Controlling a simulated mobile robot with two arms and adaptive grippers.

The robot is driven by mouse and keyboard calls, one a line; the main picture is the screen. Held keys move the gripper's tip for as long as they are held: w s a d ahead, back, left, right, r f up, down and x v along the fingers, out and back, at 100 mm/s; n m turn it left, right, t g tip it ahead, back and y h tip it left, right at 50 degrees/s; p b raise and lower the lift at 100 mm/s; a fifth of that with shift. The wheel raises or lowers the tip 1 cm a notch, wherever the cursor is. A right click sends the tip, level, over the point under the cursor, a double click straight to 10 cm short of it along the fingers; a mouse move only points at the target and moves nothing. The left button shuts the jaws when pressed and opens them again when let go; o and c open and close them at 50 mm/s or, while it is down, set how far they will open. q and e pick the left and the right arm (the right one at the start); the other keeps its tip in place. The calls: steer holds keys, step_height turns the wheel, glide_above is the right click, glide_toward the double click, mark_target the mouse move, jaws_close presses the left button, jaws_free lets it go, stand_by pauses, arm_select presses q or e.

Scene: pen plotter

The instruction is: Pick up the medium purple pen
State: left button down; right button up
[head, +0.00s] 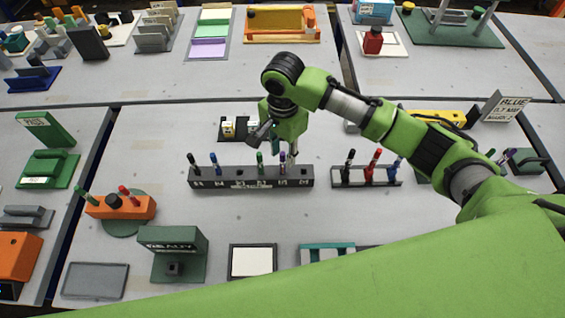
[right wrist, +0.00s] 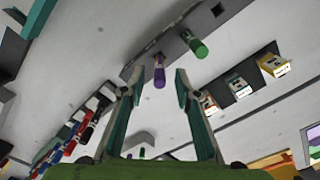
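The medium purple pen (head: 282,161) stands upright in the long dark pen rack (head: 215,181), in a slot right of a green pen (head: 260,160). My right gripper (head: 284,152) is above the rack, pointing down at the purple pen. In the right wrist view the two fingers are spread apart, and the purple pen (right wrist: 159,72) shows between their tips. I cannot tell whether they touch it. The green pen (right wrist: 199,48) is just outside the right-hand finger there. My left gripper is not in view.
A black pen (head: 193,162) and a blue pen (head: 214,162) stand farther left in the rack; its rightmost slot is empty. A second rack (head: 340,184) with black, red and blue pens stands to the right. Small labelled blocks (head: 228,126) lie behind the main rack.

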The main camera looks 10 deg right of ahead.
mark_target(283, 167)
step_height(283, 167, down, 5)
steer(key=shift+s+f+p, duration=0.1)
steer(key=shift+p, duration=0.55)
steer(key=shift+a, duration=0.1)
jaws_close()
